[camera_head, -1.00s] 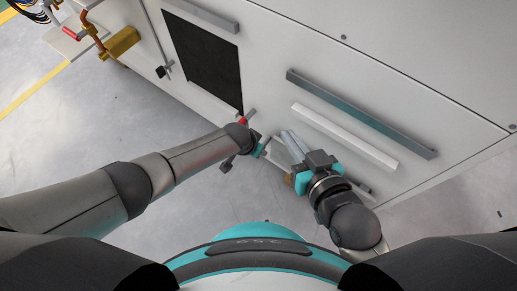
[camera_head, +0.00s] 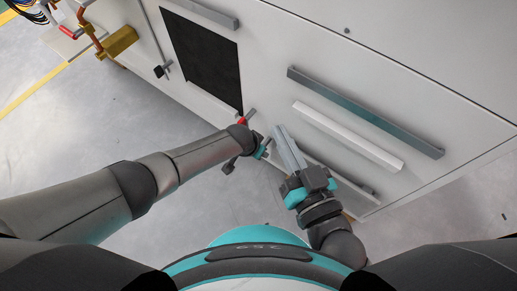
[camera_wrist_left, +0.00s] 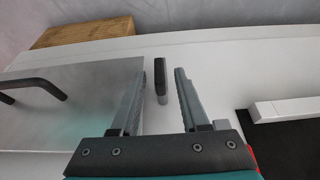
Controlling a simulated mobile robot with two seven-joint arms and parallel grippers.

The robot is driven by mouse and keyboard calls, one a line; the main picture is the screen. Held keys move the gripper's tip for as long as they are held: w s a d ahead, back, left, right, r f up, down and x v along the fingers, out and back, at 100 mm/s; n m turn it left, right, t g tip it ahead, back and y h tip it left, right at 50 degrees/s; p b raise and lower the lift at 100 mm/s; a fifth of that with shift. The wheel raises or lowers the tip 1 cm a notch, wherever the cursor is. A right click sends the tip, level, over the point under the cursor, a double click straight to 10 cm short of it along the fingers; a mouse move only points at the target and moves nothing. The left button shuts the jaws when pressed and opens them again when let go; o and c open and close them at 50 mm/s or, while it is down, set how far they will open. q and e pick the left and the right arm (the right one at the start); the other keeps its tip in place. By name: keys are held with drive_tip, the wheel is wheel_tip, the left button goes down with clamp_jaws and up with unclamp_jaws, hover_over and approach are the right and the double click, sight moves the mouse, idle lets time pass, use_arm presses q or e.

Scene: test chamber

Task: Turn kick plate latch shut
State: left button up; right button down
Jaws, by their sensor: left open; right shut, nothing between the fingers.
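The dark latch (camera_wrist_left: 160,78) is a small narrow bar on a grey stub in the left wrist view. It stands on the white front just beside the grey metal kick plate (camera_wrist_left: 85,110), which carries a dark handle (camera_wrist_left: 30,88). My left gripper (camera_wrist_left: 159,88) is open, its fingers on either side of the latch with gaps showing. In the head view my left gripper (camera_head: 262,150) is low on the cabinet, and the latch there is hidden or too small to tell. My right gripper (camera_head: 283,135) is shut and empty, close to the right of my left one.
The white cabinet (camera_head: 280,60) has a teal-grey bar (camera_head: 360,110) and a white bar (camera_head: 347,136) right of my grippers. A black panel (camera_head: 203,60) and a red-marked lever (camera_head: 243,121) are near my left wrist. A wooden block (camera_wrist_left: 85,32) lies beyond the plate. Open floor is at left.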

use_arm(q)
clamp_jaws()
drive_tip(key=shift+a+g+h, duration=0.1)
drive_tip(key=shift+g+h, duration=0.4)
idle(0.6)
unclamp_jaws()
idle(0.4)
